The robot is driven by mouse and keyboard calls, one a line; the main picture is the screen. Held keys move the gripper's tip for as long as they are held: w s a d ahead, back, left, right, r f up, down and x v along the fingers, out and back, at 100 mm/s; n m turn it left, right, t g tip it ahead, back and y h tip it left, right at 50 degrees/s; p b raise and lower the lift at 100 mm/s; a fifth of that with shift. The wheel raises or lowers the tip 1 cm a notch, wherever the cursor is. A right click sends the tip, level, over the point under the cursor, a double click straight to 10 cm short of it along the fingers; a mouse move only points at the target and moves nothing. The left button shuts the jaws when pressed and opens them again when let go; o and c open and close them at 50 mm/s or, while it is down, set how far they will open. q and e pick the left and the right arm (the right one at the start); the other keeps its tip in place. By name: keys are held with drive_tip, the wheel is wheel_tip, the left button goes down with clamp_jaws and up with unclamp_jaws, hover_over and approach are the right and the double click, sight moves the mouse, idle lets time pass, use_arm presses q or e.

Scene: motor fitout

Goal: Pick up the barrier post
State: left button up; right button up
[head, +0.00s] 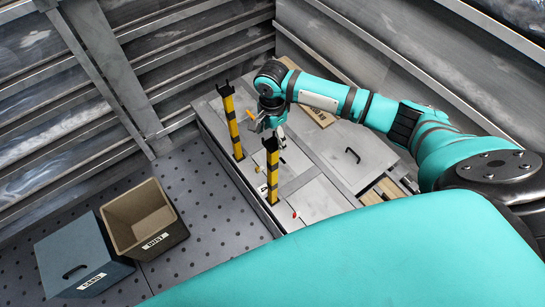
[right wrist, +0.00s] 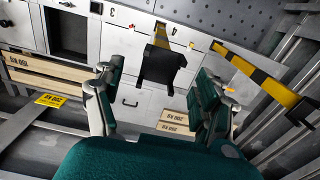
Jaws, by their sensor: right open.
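Two barrier posts with yellow and black stripes stand upright on the grey cabinet top. The nearer barrier post (head: 272,176) is below my right gripper (head: 268,126) in the head view. The farther barrier post (head: 232,127) stands to its left, with a black forked top. In the right wrist view, my right gripper (right wrist: 160,85) is open, one finger on each side of the view. The black top of a barrier post (right wrist: 160,65) shows between the fingers, apart from both. The other barrier post (right wrist: 262,75) slants at the right. My left gripper is not in view.
A brown open bin (head: 145,222) and a blue-grey box (head: 82,258) stand on the perforated floor at the lower left. Ribbed metal walls (head: 200,50) close in the back. The cabinet top (head: 350,150) has a black handle and wooden boards near its edges.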

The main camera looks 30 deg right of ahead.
sight(272, 144)
drive_tip(key=shift+d+f+p, duration=0.1)
drive_tip(key=shift+f+p, duration=0.6)
drive_tip(key=shift+f, duration=2)
drive_tip(key=shift+w+r, duration=0.1)
clamp_jaws()
